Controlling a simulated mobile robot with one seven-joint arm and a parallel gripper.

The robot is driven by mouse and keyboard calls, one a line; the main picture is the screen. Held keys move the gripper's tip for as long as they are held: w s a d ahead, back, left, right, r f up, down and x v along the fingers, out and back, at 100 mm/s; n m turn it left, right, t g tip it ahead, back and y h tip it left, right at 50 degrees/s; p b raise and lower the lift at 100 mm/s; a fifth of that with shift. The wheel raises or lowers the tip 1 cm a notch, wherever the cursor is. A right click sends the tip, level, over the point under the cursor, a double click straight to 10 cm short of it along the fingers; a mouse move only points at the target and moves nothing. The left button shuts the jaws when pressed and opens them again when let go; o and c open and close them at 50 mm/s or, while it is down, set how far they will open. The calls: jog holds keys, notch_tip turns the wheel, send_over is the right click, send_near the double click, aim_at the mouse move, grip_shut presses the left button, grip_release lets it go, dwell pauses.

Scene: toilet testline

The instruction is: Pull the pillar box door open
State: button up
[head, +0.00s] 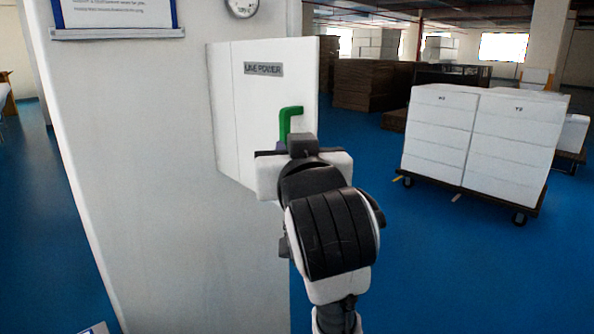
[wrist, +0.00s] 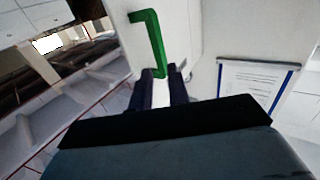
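The white pillar box (head: 222,115) is mounted on the side of a pale pillar. Its door (head: 260,95) bears a grey "LINE POWER" label (head: 263,69) and looks shut. A green bent handle (head: 287,122) is on the door, its lower part hidden behind my gripper in the head view. In the head view my wrist hides the fingers.
The pillar (head: 150,170) carries a blue-framed notice (head: 118,14) and a round gauge (head: 241,5). A trolley (head: 470,196) with stacked white boxes (head: 480,140) stands at the right. Brown stacks (head: 370,85) stand farther back. The blue floor between the trolley and pillar is clear.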

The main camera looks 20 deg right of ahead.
jog(key=v, duration=0.5)
jog(key=shift+s+a, duration=0.1)
dwell(0.4)
